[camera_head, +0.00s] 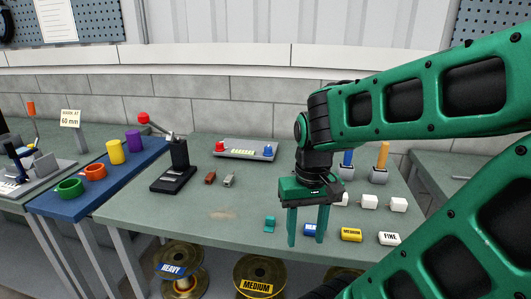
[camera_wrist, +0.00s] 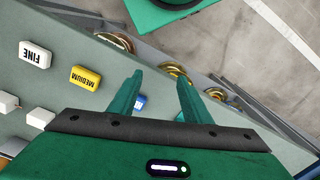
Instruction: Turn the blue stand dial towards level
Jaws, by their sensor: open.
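A grey panel (camera_head: 243,154) at the back of the green-grey table carries a blue knob (camera_head: 268,150) at its right end and a red knob (camera_head: 219,146) at its left. A blue post (camera_head: 348,157) stands in a grey holder, partly behind my arm. I cannot tell which blue part is the stand dial or read its setting. My gripper (camera_head: 306,243) points down over the front of the table, in front of the panel and apart from it. It is open, and a blue block (camera_head: 310,230) shows beyond its fingers. The wrist view shows the open fingers (camera_wrist: 160,77) and no dial.
Yellow MEDIUM (camera_head: 351,234) and white FINE (camera_head: 389,239) blocks lie at the front right, with white blocks (camera_head: 369,202) behind. An orange post (camera_head: 383,155) stands back right. A red-knobbed lever (camera_head: 144,118) rises at left. Spools (camera_head: 259,275) sit below. The table's left middle is mostly clear.

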